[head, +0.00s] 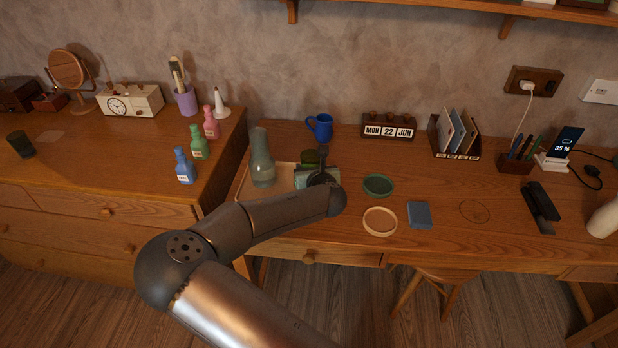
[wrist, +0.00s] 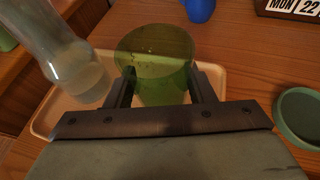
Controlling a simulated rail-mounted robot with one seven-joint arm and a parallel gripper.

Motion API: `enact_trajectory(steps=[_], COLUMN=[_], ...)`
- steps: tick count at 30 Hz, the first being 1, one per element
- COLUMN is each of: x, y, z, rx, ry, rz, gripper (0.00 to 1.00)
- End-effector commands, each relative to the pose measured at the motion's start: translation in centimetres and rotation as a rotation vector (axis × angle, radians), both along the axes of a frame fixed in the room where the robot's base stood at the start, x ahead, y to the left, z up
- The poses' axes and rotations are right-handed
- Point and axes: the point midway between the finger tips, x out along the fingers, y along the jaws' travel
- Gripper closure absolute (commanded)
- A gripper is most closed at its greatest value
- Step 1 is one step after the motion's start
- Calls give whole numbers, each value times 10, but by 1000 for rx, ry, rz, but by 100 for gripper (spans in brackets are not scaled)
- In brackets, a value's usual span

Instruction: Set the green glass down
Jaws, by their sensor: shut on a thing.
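The green glass (wrist: 155,58) is see-through and stands between the two fingers of my gripper (wrist: 163,84) in the wrist view. My gripper is shut on it. In the head view only a small part of the glass (head: 309,157) shows behind my gripper (head: 317,168). The glass is over or on a pale tray (wrist: 212,82) at the desk's left end; I cannot tell whether its base touches. A clear carafe (head: 262,160) stands on the tray's left side and also shows left of the glass in the wrist view (wrist: 70,65).
A blue mug (head: 320,128) stands behind the tray. A dark tumbler (head: 20,144) stands on the left cabinet. The desk's right-centre has free room.

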Motion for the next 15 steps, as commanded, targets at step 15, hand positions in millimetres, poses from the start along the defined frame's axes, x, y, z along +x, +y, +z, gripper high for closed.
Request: enact_trajectory(steps=[15], x=[7], y=[6], z=[-41], rx=[1], ry=[-1], rz=[1], gripper=[79])
